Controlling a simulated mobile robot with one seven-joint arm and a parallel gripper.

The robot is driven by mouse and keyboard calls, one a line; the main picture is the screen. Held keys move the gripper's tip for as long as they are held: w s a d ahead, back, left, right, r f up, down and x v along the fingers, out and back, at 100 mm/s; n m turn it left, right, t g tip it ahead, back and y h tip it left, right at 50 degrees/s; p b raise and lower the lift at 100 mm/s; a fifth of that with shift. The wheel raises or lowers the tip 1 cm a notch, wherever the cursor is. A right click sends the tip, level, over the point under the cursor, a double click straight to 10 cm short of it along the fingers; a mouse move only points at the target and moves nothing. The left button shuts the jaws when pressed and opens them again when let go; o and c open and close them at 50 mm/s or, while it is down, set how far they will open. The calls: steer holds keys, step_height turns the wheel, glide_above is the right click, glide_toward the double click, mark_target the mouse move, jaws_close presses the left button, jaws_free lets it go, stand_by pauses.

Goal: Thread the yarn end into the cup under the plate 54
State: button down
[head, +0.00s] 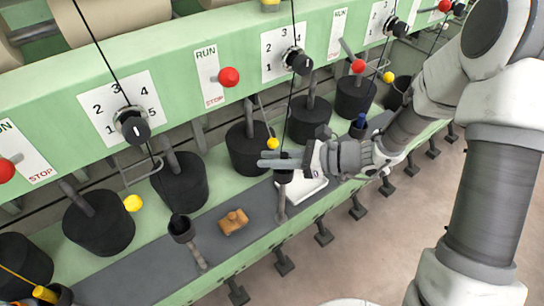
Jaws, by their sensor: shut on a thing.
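My gripper (268,160) is in the middle of the head view, its fingers pointing left above the grey shelf. A thin dark yarn (290,105) hangs from the top, passes a dial and runs down to the fingers. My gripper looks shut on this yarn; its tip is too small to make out. A small dark cup (283,176) on a grey post is right at and just below the fingers, partly covered by them. I cannot tell whether the yarn touches the cup. No plate number 54 can be read.
Another dark cup (181,229) on a post stands to the left. A brown block (233,222) and a white tray (312,188) lie on the shelf. Black cans (247,150) line the back, below red-knobbed levers (229,77) and black dials (132,125). Open floor lies at the right front.

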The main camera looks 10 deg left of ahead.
steer(key=c, duration=0.7)
jaws_free()
steer(key=shift+d, duration=0.1)
steer(key=p+v, duration=0.1)
steer(key=v, duration=1.6)
steer(key=shift+s+d+r, duration=0.1)
steer(key=s+d+r+n+g+h+p, duration=0.1)
steer(key=s+d+r+n+h+p, duration=0.1)
steer(key=s+r+n+h, duration=0.7)
steer(key=s+d+r+n+t+h+p, duration=0.1)
steer(key=s+d+r+n+t+h, duration=0.3)
steer(key=n, duration=0.5)
steer(key=d+r+t+h, duration=0.1)
steer(key=d+r+t, duration=0.1)
steer(key=d+r, duration=0.1)
steer(key=shift+s+d+r+t+h+p, duration=0.15)
steer(key=shift+s+t+h+p, duration=0.05)
steer(key=shift+t+h+p, duration=0.1)
